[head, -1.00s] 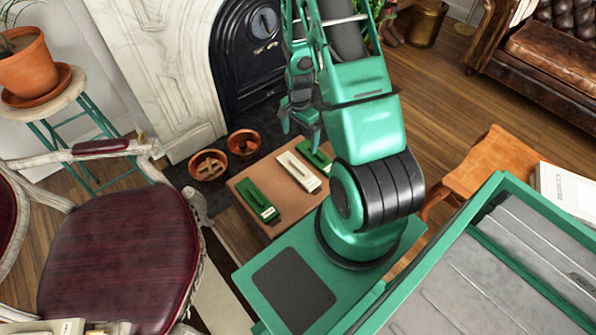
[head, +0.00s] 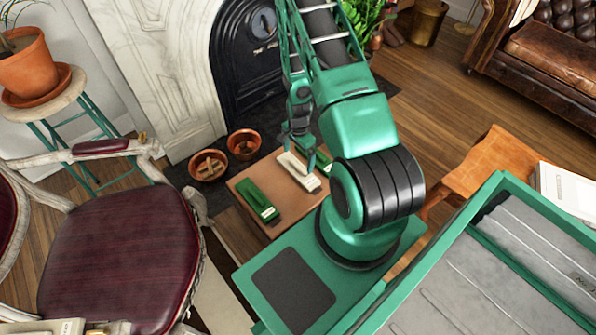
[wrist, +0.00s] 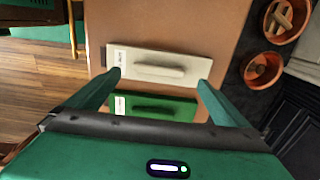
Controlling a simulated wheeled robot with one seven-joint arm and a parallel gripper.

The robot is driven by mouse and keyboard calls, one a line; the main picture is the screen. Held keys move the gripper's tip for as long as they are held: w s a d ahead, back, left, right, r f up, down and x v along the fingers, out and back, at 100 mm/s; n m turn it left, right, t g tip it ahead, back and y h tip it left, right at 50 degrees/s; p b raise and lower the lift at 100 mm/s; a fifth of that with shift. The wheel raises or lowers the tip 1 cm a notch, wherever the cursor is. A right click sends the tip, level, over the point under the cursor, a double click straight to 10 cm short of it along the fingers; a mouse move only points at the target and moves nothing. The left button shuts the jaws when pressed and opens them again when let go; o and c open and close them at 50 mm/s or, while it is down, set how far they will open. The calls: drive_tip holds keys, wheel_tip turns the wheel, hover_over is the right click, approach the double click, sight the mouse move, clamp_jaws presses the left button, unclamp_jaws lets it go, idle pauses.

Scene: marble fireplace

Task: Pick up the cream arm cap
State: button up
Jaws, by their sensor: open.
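The cream arm cap (head: 297,171) lies flat on a low brown table (head: 243,181), between two green caps. In the wrist view the cream cap (wrist: 158,66) lies beyond my fingertips, with a raised grip along it and a white label at its left end. My gripper (head: 303,151) is over the table near the cream cap and holds nothing. In the wrist view its two fingers (wrist: 160,82) are spread wide. A green cap (wrist: 155,106) shows between the fingers, nearer to my palm than the cream one.
The other green cap (head: 257,201) lies at the table's near left. Two copper bowls, one with sticks (head: 208,165) and one behind it (head: 243,144), stand on the hearth. A red-seated chair (head: 120,250) is at the left; a wooden stool (head: 485,168) is at the right.

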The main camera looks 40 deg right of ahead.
sight(298, 166)
drive_tip(key=shift+f, duration=2.2)
drive_tip(key=shift+s, duration=0.1)
drive_tip(key=shift+c, duration=0.6)
drive_tip(key=c, duration=1)
drive_tip(key=shift+c, duration=0.2)
